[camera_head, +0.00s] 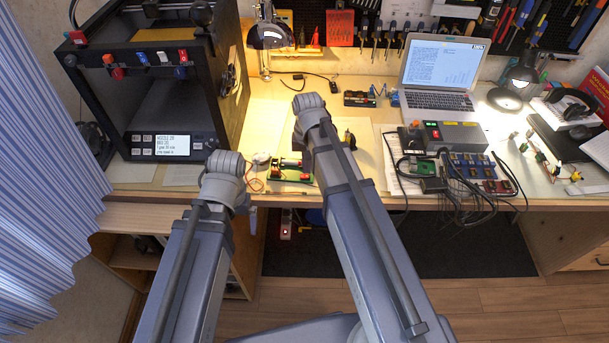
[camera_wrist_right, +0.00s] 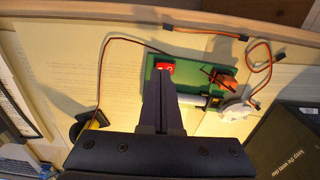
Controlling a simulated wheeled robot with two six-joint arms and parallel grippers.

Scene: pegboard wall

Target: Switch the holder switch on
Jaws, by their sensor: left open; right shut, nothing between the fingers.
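The holder is a green board (camera_wrist_right: 153,83) lying on the desk, with a red rocker switch (camera_wrist_right: 166,66) on its top edge in the right wrist view. A pale cylinder and an orange-brown part (camera_wrist_right: 222,80) are also on it. In the head view the board (camera_head: 290,179) lies near the desk's front edge, partly behind my right arm. My right gripper (camera_wrist_right: 159,73) is shut and empty, its tips just below the switch in the picture; contact cannot be told. My left gripper (camera_head: 251,208) is open and mostly hidden behind its own arm, left of the board near the desk edge.
A red-and-black cable (camera_wrist_right: 102,65) runs from the board. A white object (camera_wrist_right: 233,113) and a dark book (camera_wrist_right: 288,142) lie to its right in the wrist view. A printer (camera_head: 150,85) stands at left, a laptop (camera_head: 438,75) and a grey box with cables (camera_head: 453,137) at right.

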